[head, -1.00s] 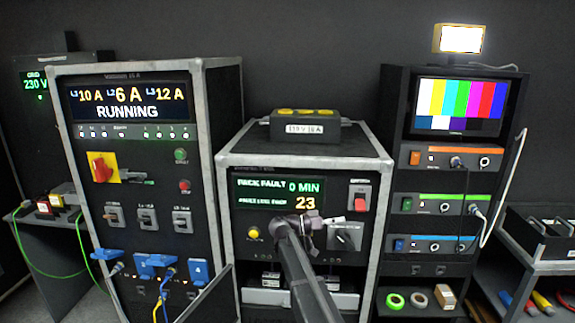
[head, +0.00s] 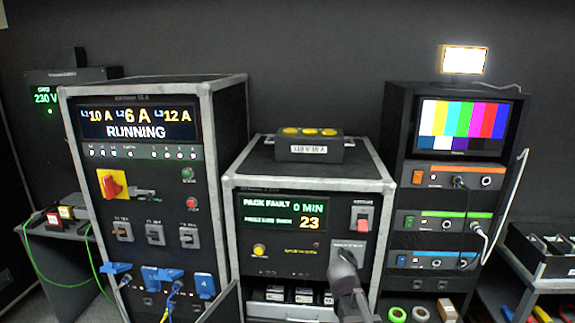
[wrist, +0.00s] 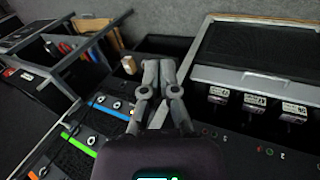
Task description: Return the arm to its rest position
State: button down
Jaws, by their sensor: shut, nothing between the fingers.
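My gripper (wrist: 163,70) is in the wrist view with its two grey fingers together and nothing between them. It is over the front of the equipment racks and touches nothing that I can make out. In the head view, part of my arm (head: 350,287) shows low in front of the middle cabinet (head: 300,184). It stands below the cabinet's grey rotary switch (head: 347,252) and covers part of the lower right front. The fingertips cannot be made out in the head view.
The left cabinet (head: 150,90) reads RUNNING, with blue plugs and cables low on its front. The middle cabinet reads PACK FAULT. A rack (head: 397,150) with a color-bar monitor (head: 461,127) stands right. White-labelled blocks (wrist: 255,99) sit in a bay.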

jog(key=s+a+n+y+p, duration=0.1)
jog(key=s+a+n+y, duration=0.1)
jog(key=s+a+y, duration=0.2)
jog(key=s+y, duration=0.1)
jog(key=s, duration=0.2)
jog(key=shift+a+r+p, duration=0.25)
jog(key=shift+a+p, duration=0.1)
jog(key=shift+p, duration=0.05)
dwell(0.8)
